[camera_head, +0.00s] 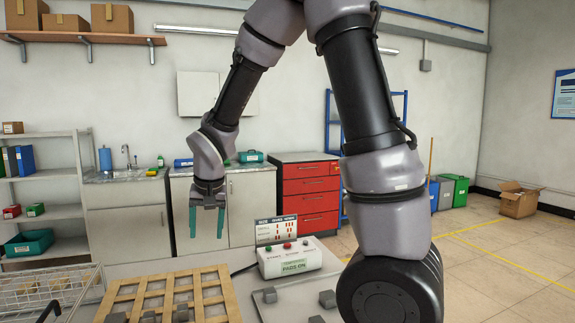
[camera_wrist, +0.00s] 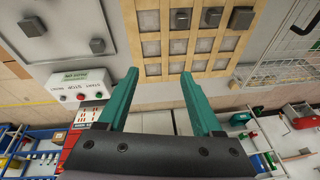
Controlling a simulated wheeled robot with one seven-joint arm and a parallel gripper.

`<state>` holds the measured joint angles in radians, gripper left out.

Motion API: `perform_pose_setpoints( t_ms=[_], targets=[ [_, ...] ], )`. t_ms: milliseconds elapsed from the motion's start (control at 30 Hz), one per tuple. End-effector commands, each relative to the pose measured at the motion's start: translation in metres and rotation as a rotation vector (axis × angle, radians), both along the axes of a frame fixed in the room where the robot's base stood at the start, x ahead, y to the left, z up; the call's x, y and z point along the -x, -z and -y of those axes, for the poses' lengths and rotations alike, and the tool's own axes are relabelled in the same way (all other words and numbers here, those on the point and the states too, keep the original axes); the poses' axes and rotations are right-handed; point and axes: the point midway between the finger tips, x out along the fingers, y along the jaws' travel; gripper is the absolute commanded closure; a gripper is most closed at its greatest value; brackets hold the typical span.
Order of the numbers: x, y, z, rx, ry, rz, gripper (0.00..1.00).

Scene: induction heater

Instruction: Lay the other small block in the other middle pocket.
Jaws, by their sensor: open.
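My gripper (camera_head: 207,222) hangs high above the far side of the bench, its two teal fingers apart and empty; they also show in the wrist view (camera_wrist: 160,85). A small grey block (camera_head: 270,295) lies on the flat plate (camera_head: 287,290) right of the wooden tray; it also shows in the wrist view (camera_wrist: 97,46). A larger grey block (camera_head: 327,299) lies right of it, also in the wrist view (camera_wrist: 33,25). The pocketed tray (camera_head: 138,300) holds grey blocks in a row near me, seen in the wrist view (camera_wrist: 180,18), (camera_wrist: 210,16), (camera_wrist: 243,18). Its far pockets are empty.
A control box (camera_head: 289,259) with buttons stands behind the plate, with a small sign (camera_head: 276,230) behind it. A wire basket (camera_head: 45,290) stands left of the tray. Another grey block (camera_head: 316,320) is cut by the head view's lower edge. My arm covers the right side.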

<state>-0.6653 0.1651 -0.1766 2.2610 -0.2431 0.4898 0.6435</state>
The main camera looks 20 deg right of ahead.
Motion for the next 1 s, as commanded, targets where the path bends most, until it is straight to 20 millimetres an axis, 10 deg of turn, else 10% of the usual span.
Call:
perform_pose_setpoints(
  t_ms=[200, 433, 700, 1000],
  targets=[
    [0.031, -0.093, 0.081, -0.104, 0.093, 0.07, 0.33],
    [0.093, -0.159, 0.141, -0.171, 0.146, 0.171, 0.33],
    [0.153, -0.19, 0.167, -0.19, 0.165, 0.273, 0.33],
    [0.164, -0.193, 0.169, -0.189, 0.163, 0.29, 0.33]
  ],
)
